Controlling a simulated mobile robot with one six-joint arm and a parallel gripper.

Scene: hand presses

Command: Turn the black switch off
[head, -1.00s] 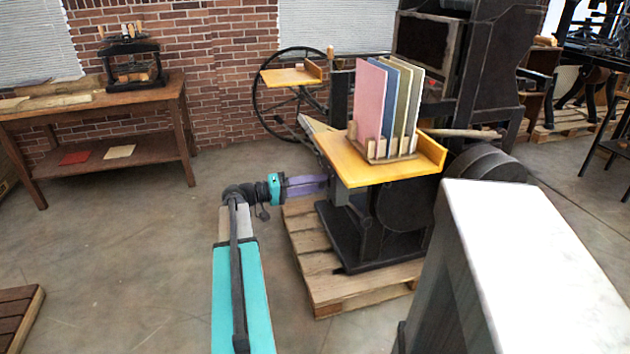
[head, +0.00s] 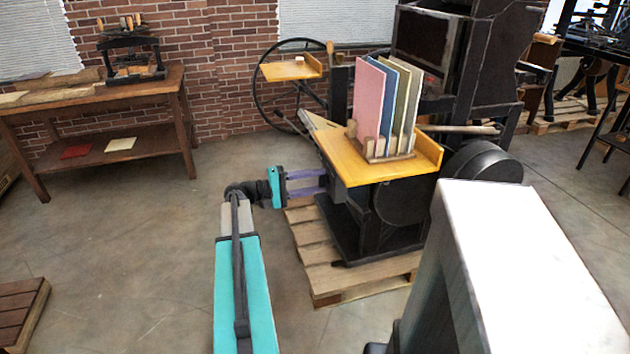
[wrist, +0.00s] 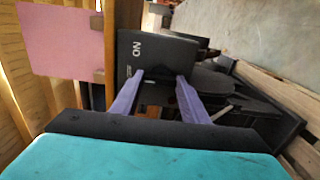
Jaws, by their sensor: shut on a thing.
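The black switch's dark box (wrist: 165,48), lettered "ON", shows in the wrist view just beyond my fingertips. The lettering appears turned on its side. My gripper (wrist: 161,77) has its two purple fingers apart, shut on the black switch at the lower edge of the box's face. The small part between the fingertips is dark and hard to make out. In the head view my gripper (head: 325,181) reaches right, to the left side of the press, below the yellow table; the switch is too dark and small there to tell its position.
The yellow table (head: 345,160) holds a rack of upright coloured boards (head: 372,100) just above my gripper. The press stands on a wooden pallet (head: 318,262). A pale-topped block (head: 530,250) is at front right. Floor at left (head: 130,235) is clear.

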